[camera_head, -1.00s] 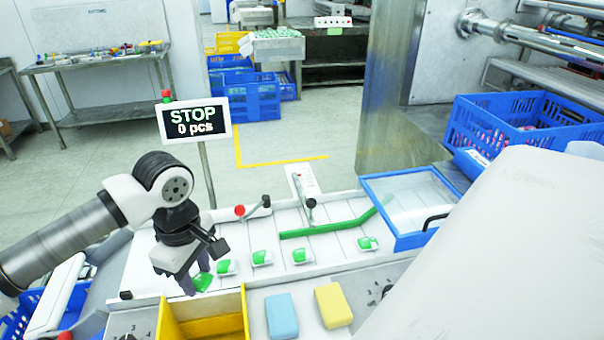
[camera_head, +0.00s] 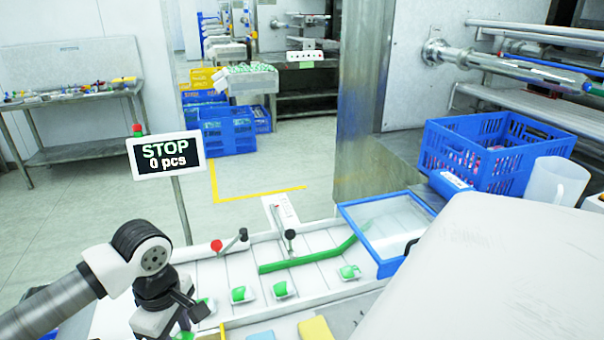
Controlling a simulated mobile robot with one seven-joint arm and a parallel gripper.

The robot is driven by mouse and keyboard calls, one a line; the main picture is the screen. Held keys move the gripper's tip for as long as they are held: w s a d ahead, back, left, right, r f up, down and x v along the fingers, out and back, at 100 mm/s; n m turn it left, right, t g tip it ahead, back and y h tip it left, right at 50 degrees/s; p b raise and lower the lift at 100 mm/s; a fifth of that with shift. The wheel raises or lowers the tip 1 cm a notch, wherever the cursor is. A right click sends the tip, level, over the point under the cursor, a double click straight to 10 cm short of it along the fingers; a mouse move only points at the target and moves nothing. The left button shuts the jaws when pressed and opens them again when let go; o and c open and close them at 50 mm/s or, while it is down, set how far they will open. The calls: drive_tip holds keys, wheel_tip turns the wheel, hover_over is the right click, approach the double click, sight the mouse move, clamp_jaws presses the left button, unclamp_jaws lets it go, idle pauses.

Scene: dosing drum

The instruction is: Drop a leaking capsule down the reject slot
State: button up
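Green capsules lie in a row on a pale slatted tray (camera_head: 215,270): one (camera_head: 239,294) and another (camera_head: 281,289) side by side, one further right (camera_head: 348,272), and one (camera_head: 204,303) partly hidden behind my gripper (camera_head: 183,334). My gripper points down at the lower left, its tips at the bottom picture edge. A bit of green (camera_head: 184,336) shows at the fingertips, cut off by the edge. Whether the fingers grip it cannot be seen. I cannot tell which capsule leaks. I cannot make out a reject slot.
A green bar (camera_head: 310,258) and a lever with a red knob (camera_head: 217,246) stand on the tray. A blue-framed clear lid (camera_head: 385,228) lies at right. A sign (camera_head: 166,155) reads "STOP 0 pcs". A yellow sponge (camera_head: 315,329) is at the bottom edge.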

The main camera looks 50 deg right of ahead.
drive_tip(key=o, duration=1)
drive_tip(key=shift+r, duration=0.1)
wheel_tip(320, 180, up, 14)
drive_tip(key=b, duration=0.3)
drive_tip(key=shift+f, duration=0.2)
